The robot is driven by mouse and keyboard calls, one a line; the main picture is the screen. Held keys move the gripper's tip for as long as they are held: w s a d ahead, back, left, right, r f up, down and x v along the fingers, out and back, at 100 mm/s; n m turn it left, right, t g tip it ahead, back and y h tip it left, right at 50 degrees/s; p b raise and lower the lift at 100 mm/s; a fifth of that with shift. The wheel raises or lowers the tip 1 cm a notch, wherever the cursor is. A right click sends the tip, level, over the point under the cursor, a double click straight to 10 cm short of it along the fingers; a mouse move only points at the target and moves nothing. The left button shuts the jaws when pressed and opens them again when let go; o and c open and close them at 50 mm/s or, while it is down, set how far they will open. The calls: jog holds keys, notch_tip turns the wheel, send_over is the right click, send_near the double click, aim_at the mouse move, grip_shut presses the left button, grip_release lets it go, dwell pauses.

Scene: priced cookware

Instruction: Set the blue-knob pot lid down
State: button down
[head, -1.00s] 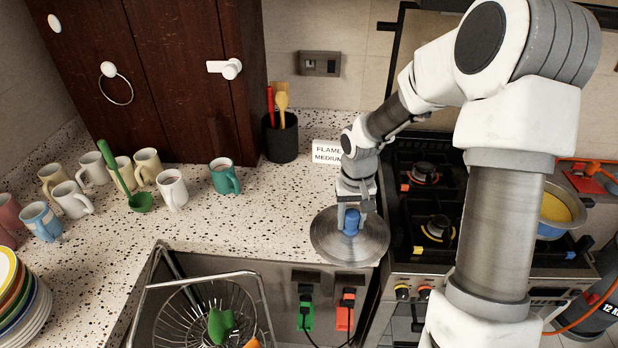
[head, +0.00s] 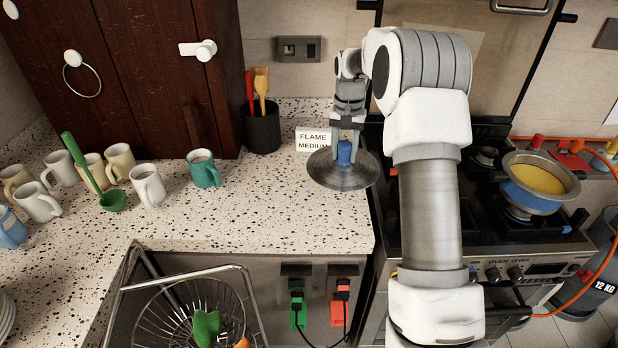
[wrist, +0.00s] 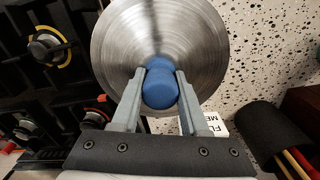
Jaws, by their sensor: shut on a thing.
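The pot lid is a round brushed-metal disc (head: 341,174) with a blue knob (head: 344,153). In the head view it is at the right end of the speckled counter (head: 250,222), beside the stove. My gripper (head: 345,145) is above it, shut on the blue knob. In the wrist view the two fingers (wrist: 160,88) clasp the knob from both sides, with the lid (wrist: 165,30) beyond. The lid looks roughly level; I cannot tell whether it touches the counter.
A "FLAME MEDIUM" card (head: 312,141) stands just behind the lid, and a black utensil holder (head: 263,130) is behind left. A teal mug (head: 204,170) and several other mugs are left. The stove (head: 490,215) holds a pot of yellow food (head: 540,185). Counter between mugs and lid is clear.

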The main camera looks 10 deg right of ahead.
aim_at(311, 168)
jog(key=a+f, duration=0.1)
jog(key=a, duration=0.2)
jog(key=a+f, duration=0.4)
jog(key=a, duration=0.1)
jog(key=shift+w+a+f, duration=0.1)
jog(key=shift+a, duration=0.2)
jog(key=shift+f+p, duration=0.4)
jog(key=shift+f, duration=1.6)
jog(key=shift+f, duration=0.1)
jog(key=shift+c, duration=2.1)
grip_release()
